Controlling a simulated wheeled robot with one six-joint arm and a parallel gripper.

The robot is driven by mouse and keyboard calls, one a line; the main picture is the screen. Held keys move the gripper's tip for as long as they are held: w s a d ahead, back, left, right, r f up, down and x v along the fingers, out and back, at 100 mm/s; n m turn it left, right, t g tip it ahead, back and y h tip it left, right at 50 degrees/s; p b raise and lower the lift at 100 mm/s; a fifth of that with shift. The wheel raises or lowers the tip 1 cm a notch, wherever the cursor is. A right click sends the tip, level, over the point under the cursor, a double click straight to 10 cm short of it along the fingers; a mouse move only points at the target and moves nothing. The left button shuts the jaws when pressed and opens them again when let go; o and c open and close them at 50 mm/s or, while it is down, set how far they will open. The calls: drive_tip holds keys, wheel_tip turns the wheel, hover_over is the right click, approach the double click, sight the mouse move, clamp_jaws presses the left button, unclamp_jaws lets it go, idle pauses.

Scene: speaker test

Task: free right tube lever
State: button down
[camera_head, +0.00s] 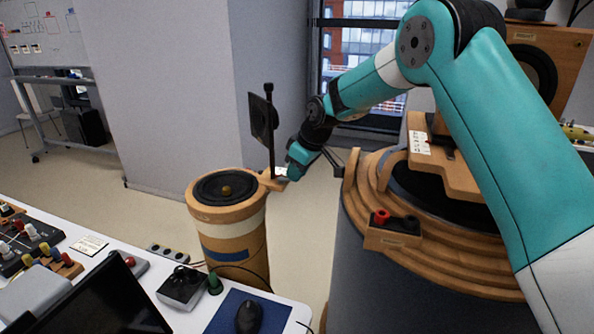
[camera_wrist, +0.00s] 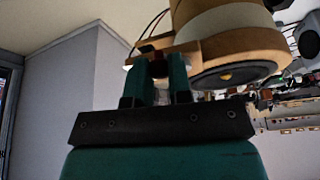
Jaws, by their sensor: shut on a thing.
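The wooden tube (camera_head: 228,222) stands upright left of centre in the head view, with a black round speaker in its top and pale and blue bands. It also shows turned over in the wrist view (camera_wrist: 228,22). A small wooden bracket (camera_head: 269,181) juts from its upper right side. My gripper (camera_head: 287,173) reaches this bracket from the right. In the wrist view my teal fingers (camera_wrist: 160,76) are shut on the tube lever (camera_wrist: 158,66), a small dark part at the bracket. Most of the lever is hidden between the fingers.
A thin black post with a flat dark panel (camera_head: 263,118) rises beside the tube. A stepped round wooden stand (camera_head: 358,190) with a red-knobbed box (camera_head: 393,233) is to the right. A white desk (camera_head: 200,318) with controls lies in front.

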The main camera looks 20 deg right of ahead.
drive_tip(key=shift+w+a+n+g+y+p, duration=0.1)
drive_tip(key=shift+w+n+g+y+p, duration=0.15)
drive_tip(key=shift+w+n+g+p, duration=0.9)
drive_tip(key=shift+s+a+n+t+y+p, duration=0.15)
drive_tip(key=shift+n+p, duration=0.5)
drive_tip(key=shift+n, duration=1.2)
drive_tip(key=shift+w+a+n+g+y+p, duration=0.1)
drive_tip(key=shift+w+n+g+y+p, duration=0.2)
drive_tip(key=shift+w+n+g+p, duration=0.85)
drive_tip(key=shift+s+n+t, duration=0.45)
drive_tip(key=shift+s, duration=0.1)
drive_tip(key=c, duration=1)
unclamp_jaws()
drive_tip(key=shift+c, duration=0.2)
drive_tip(key=shift+r, duration=0.15)
drive_tip(key=p+v, duration=0.9)
drive_tip(key=v, duration=0.2)
drive_tip(key=shift+d+r, duration=0.15)
drive_tip(key=shift+r, duration=0.2)
